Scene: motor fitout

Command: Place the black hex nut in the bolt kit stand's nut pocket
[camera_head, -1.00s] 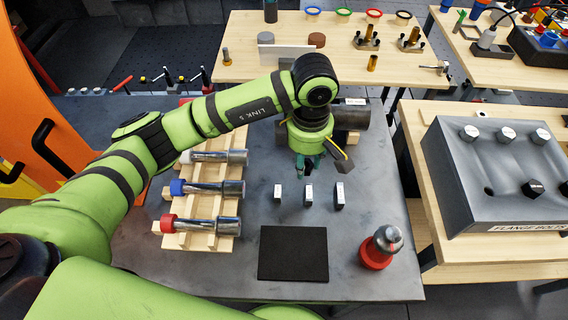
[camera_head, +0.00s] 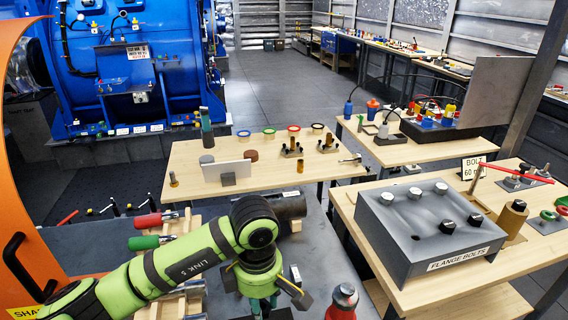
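My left arm comes in from the left, and its gripper (camera_head: 263,304) points down over the dark grey bench at the bottom of the head view. Its fingertips are near the lower picture edge, and I cannot tell if they are open or shut. My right gripper is not in view. I cannot single out the black hex nut. Dark hex heads (camera_head: 447,227) sit on the grey flange bolts box, but I cannot tell if any is a loose nut. A BOLT 60 mm sign (camera_head: 473,167) stands on the right table among small grey bases with bolts; no nut pocket is discernible.
The grey flange bolts box (camera_head: 400,253) fills much of the right wooden table (camera_head: 350,202). A red-and-grey bottle-like object (camera_head: 342,302) stands at the bench's right. Another wooden table (camera_head: 240,185) holds coloured rings and brass bolts. Open floor (camera_head: 290,75) lies behind.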

